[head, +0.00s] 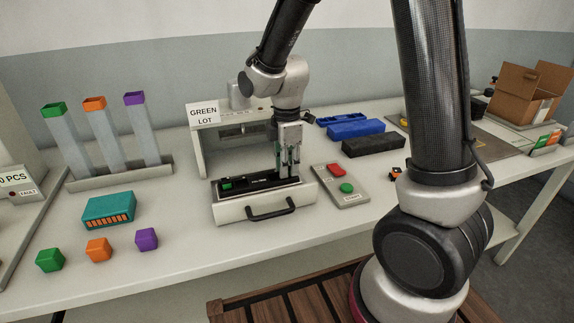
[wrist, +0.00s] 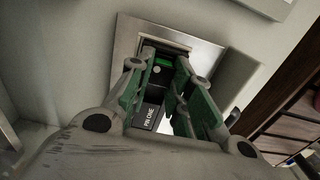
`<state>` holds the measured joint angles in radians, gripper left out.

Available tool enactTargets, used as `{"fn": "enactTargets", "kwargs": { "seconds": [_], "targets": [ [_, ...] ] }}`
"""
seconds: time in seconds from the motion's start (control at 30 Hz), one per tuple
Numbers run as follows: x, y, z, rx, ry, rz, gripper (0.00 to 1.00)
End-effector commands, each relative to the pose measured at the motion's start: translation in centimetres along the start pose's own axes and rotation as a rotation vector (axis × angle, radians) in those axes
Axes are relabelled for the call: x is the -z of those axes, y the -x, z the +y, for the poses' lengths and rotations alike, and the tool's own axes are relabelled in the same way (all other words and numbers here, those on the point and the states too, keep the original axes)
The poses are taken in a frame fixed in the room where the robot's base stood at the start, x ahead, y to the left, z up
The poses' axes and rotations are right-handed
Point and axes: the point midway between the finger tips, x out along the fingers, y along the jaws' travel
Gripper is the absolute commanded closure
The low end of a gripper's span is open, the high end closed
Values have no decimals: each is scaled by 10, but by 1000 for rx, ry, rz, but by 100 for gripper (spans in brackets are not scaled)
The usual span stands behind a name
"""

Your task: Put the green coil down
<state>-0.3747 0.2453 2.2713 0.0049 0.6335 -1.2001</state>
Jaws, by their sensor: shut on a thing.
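My gripper (head: 288,170) points down over the right end of a black fixture (head: 258,184) in the open drawer of the test box. In the wrist view its fingers (wrist: 167,66) are closed around the green coil (wrist: 164,61), of which a small green strip shows between the tips. The fingers hide most of the coil, and I cannot tell whether it touches the fixture. A black part marked "PIN ONE" (wrist: 149,117) lies beneath the fingers. A small green spot (head: 227,184) shows at the fixture's left end.
The test box (head: 205,150) bears a "GREEN LOT" sign (head: 202,113). A panel with red and green buttons (head: 342,186) stands right of the drawer. A teal box (head: 109,211) and coloured blocks (head: 98,250) lie left. Blue and black trays (head: 358,128) lie behind right.

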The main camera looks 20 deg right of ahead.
Motion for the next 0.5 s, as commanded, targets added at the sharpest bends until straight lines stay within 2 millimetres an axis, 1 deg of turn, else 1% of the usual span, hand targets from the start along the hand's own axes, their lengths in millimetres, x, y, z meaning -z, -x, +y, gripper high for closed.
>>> {"fn": "enactTargets", "kwargs": {
  "seconds": [0.33, 0.37, 0.4, 0.47, 0.5],
  "targets": [
    [0, -3, 0, 0, 0, 0, 95],
    [0, -3, 0, -1, -1, 0, 76],
    [0, -3, 0, -1, -1, 0, 68],
    [0, -3, 0, -1, -1, 0, 58],
    [0, -3, 0, -1, -1, 0, 58]
  ]
}}
